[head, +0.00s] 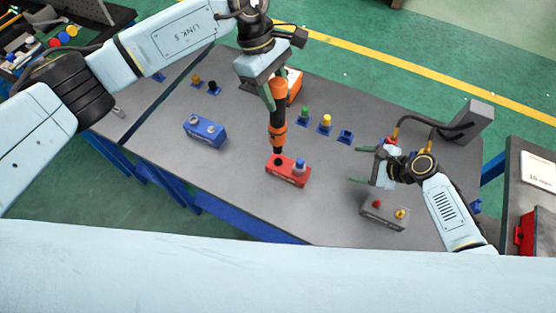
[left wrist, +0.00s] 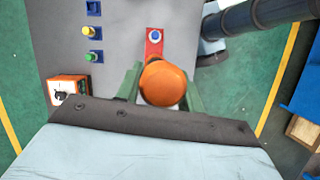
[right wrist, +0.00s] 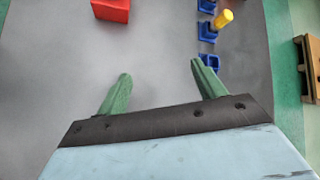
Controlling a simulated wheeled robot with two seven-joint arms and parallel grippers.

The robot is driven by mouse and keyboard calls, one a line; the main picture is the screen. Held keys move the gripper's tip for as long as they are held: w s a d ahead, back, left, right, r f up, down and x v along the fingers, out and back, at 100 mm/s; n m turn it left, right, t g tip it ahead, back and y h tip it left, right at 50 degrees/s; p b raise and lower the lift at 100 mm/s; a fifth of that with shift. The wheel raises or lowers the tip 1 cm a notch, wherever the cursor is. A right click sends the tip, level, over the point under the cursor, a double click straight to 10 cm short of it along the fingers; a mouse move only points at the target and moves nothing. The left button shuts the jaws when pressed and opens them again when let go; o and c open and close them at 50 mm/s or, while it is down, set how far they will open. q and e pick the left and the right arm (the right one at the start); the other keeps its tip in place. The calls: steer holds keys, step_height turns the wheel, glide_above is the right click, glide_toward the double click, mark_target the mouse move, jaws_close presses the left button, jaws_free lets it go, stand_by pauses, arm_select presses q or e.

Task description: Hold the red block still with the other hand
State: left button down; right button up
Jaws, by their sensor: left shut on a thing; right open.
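The red block (head: 290,177) lies on the grey table, with a blue peg (head: 300,164) at its right end. It also shows in the left wrist view (left wrist: 154,50) and at the top edge of the right wrist view (right wrist: 111,10). My left gripper (head: 276,92) is shut on an upright orange tool (head: 278,115). The tool's dark lower end is at the block's left end; I cannot tell whether it touches. My right gripper (head: 361,165) is open and empty, to the right of the block and apart from it. Its two green fingers (right wrist: 161,70) point toward the block's side.
A blue block (head: 205,131) stands left of the red one, a grey block (head: 384,212) below my right gripper. Small blue holders (head: 325,126) with pegs lie behind. A grey stand (head: 467,122) with a cable is at right. Table between right gripper and red block is clear.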

mark_target(307, 175)
steer(key=s+a+m, duration=0.1)
steer(key=a, duration=0.1)
steer(key=s+a+f+m+y, duration=0.1)
steer(key=s+a+m, duration=0.1)
steer(key=a, duration=0.1)
steer(key=s+a+m+g+y, duration=0.1)
steer(key=a, duration=0.2)
steer(key=shift+s+f, duration=0.2)
steer(key=shift+y, duration=0.3)
steer(key=shift+x, duration=4.45)
steer(key=shift+s, duration=0.1)
steer(key=c, duration=1)
steer(key=shift+f, duration=0.1)
